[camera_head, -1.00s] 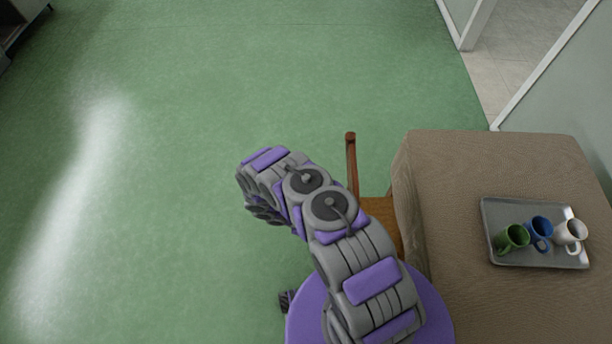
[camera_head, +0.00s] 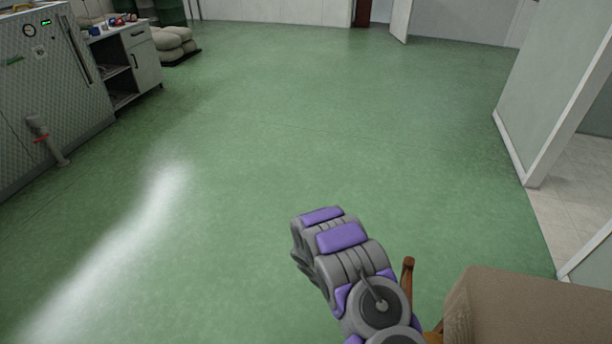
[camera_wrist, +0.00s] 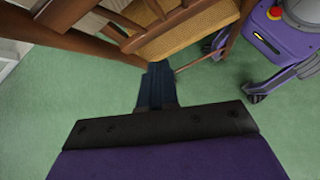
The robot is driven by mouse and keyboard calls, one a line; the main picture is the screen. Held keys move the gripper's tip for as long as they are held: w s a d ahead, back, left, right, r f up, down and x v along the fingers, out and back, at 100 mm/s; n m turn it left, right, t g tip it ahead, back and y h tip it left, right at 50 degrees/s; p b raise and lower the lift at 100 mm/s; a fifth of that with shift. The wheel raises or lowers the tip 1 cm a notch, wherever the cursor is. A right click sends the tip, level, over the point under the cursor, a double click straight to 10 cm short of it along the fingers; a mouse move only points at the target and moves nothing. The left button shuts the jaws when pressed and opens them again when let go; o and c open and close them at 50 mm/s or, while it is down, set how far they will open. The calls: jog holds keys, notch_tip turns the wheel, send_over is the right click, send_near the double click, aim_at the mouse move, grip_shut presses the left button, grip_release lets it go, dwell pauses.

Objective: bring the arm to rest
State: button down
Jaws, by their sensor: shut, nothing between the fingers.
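My arm, grey and purple, rises from the bottom of the head view, folded, with its far end over the green floor left of the cloth-covered table (camera_head: 545,312). My gripper (camera_wrist: 157,70) shows in the wrist view as a dark, narrow pair of fingers pressed together, with nothing between them. Its tips point at a wooden chair with a woven seat (camera_wrist: 190,35); I cannot tell whether they touch it. In the head view the gripper itself is hidden behind the arm's end.
The chair's wooden post (camera_head: 407,272) stands close to the right of my arm. Left are a machine (camera_head: 45,95) and a cabinet (camera_head: 147,65); sacks (camera_head: 175,45) lie behind. A wall (camera_head: 550,80) and doorway are at right. The middle floor is wide open.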

jog(key=s+d+r+m+y, duration=0.1)
jog(key=s+r+m+y, duration=0.15)
jog(key=r, duration=1.15)
jog(key=s+d+r+m+y, duration=0.15)
jog(key=s+r+m, duration=0.25)
jog(key=r, duration=0.9)
jog(key=s+a+r+m+y, duration=0.2)
jog(key=s+r, duration=0.5)
jog(key=s, duration=0.4)
jog(key=s+a+r+m+t+y, duration=0.1)
jog(key=s+a+r+m+y, duration=0.1)
jog(key=s+a+r, duration=0.2)
jog(key=shift+s+a+r+t, duration=0.3)
jog(key=shift+s+r, duration=1.15)
jog(key=shift+s, duration=2.1)
